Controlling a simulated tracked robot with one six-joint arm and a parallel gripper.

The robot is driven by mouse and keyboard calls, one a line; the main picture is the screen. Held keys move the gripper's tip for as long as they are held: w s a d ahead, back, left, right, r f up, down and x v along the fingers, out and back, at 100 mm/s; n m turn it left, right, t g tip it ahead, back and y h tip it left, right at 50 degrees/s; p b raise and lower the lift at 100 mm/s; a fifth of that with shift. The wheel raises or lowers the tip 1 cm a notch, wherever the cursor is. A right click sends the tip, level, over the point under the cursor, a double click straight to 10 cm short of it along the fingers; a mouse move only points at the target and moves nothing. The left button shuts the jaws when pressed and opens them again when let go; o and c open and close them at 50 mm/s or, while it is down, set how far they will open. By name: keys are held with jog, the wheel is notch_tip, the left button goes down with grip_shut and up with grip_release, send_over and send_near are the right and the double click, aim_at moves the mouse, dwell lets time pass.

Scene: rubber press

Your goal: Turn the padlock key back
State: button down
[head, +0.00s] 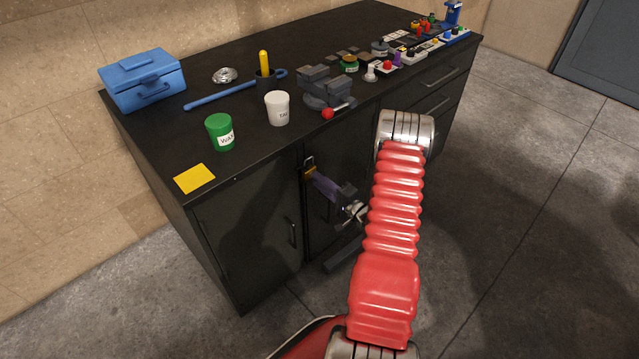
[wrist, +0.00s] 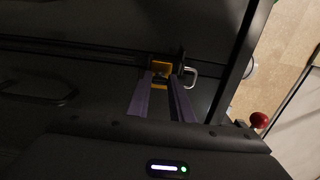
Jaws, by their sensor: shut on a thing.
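The padlock (head: 309,173) hangs on the front of the black cabinet, at the edge of a door, its brass body largely covered by my gripper in the head view. In the wrist view the padlock (wrist: 162,68) shows as a brass block with a steel shackle to its right. My gripper (head: 314,178) reaches it from the front with purple fingers. In the wrist view my gripper (wrist: 163,80) has its fingertips at the padlock's face, shut on the key (wrist: 158,87), of which only a small yellow part shows between the fingers. The key's exact angle cannot be told.
The cabinet top (head: 240,165) carries a blue toolbox (head: 143,80), a green cup (head: 220,132), a white cup (head: 277,108), a vise (head: 326,88) and several small fixtures along the right. A door handle (head: 292,235) stands out left of the padlock. The floor in front is clear.

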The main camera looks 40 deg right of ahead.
jog(key=shift+a+f, duration=0.1)
jog(key=shift+f, duration=0.1)
jog(key=c, duration=1.6)
grip_release()
jog(key=shift+r, duration=0.1)
jog(key=shift+o, duration=0.2)
jog(key=s, duration=1.3)
jog(key=shift+s+d, duration=0.25)
jog(key=shift+s, duration=0.15)
